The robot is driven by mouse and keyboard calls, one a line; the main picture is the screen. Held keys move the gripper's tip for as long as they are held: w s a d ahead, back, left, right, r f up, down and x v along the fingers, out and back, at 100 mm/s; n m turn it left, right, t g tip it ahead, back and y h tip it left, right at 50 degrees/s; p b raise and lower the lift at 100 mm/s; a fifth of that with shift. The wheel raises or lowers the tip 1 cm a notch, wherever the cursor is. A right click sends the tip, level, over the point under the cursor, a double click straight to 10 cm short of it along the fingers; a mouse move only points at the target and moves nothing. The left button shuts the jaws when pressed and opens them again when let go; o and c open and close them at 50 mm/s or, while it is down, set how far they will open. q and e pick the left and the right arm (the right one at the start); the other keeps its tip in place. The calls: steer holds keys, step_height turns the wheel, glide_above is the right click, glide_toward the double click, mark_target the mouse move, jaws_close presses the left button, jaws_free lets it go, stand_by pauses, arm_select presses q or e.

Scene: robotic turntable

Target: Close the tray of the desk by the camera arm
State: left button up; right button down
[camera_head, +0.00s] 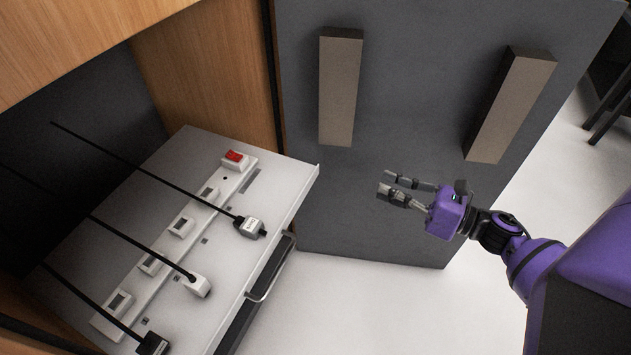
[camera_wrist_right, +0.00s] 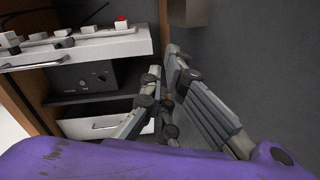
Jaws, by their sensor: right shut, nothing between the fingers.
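The tray (camera_head: 281,183) is a light grey-white shelf pulled out from the wooden desk (camera_head: 220,65), on the left in the head view. Its front edge faces right, towards my right arm. A power strip (camera_head: 178,228) with a red switch lies along it, with plugs and black cables. The tray also shows at upper left in the wrist view (camera_wrist_right: 110,45). My right gripper (camera_head: 388,187) is shut and empty, to the right of the tray's far corner and apart from it; its fingers show in the wrist view (camera_wrist_right: 165,85). My left gripper is not in view.
A dark grey panel (camera_head: 400,100) with two light bars stands behind the gripper. Below the tray, a lower drawer with a white front (camera_wrist_right: 100,125) and a handle sits in the desk. The pale floor (camera_head: 370,310) in front is clear.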

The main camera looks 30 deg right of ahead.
mark_target(248, 153)
steer(key=w+a+n, duration=0.1)
steer(key=w+a, duration=0.2)
steer(key=w+a+n+y, duration=0.1)
steer(key=w+a+n, duration=0.1)
steer(key=w+a, duration=0.1)
steer(key=w+a+n+b, duration=0.1)
steer(key=w+a, duration=0.2)
steer(key=a, duration=0.1)
steer(key=shift+w+a+r+g+y, duration=0.2)
steer(key=shift+a+r+g+y, duration=0.1)
steer(key=shift+a+g, duration=0.1)
steer(key=b+x, duration=0.3)
steer(key=x, duration=1.7)
steer(key=shift+w+a+b, duration=0.1)
steer(key=shift+a+b, duration=0.1)
steer(key=shift+b, duration=0.15)
steer(key=shift+w+a, duration=0.15)
steer(key=shift+w, duration=0.15)
steer(key=shift+r, duration=0.2)
